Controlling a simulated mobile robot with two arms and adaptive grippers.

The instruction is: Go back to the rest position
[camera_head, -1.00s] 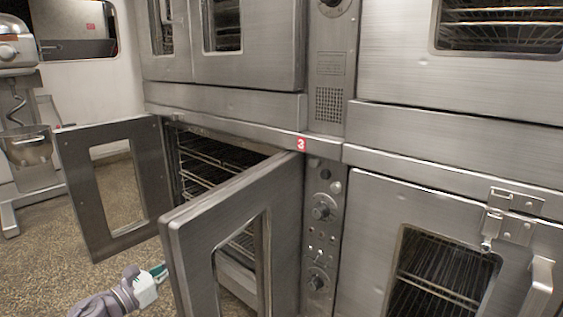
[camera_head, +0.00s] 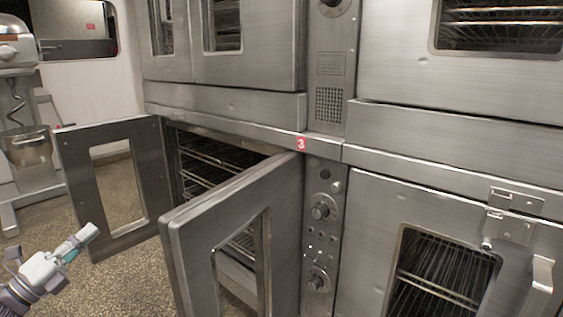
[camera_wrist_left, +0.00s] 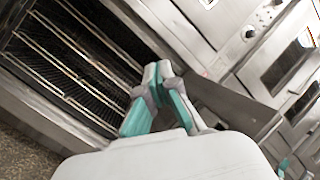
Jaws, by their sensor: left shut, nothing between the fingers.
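My left gripper (camera_head: 88,233) is at the lower left in the head view, in front of the open left oven door (camera_head: 71,183). It is shut and empty. In the left wrist view its closed fingers (camera_wrist_left: 158,72) point towards the open oven with its wire racks (camera_wrist_left: 75,60). In the head view the open right oven door (camera_head: 185,262) stands to the right of the gripper, apart from it. My right gripper is not in view.
The lower oven (camera_head: 215,160) stands open with empty-looking racks. A control panel with knobs (camera_head: 320,211) and a closed oven door (camera_head: 375,235) are to the right. A mixer (camera_head: 28,148) stands at far left. Speckled floor (camera_head: 125,280) is clear between the gripper and the right door.

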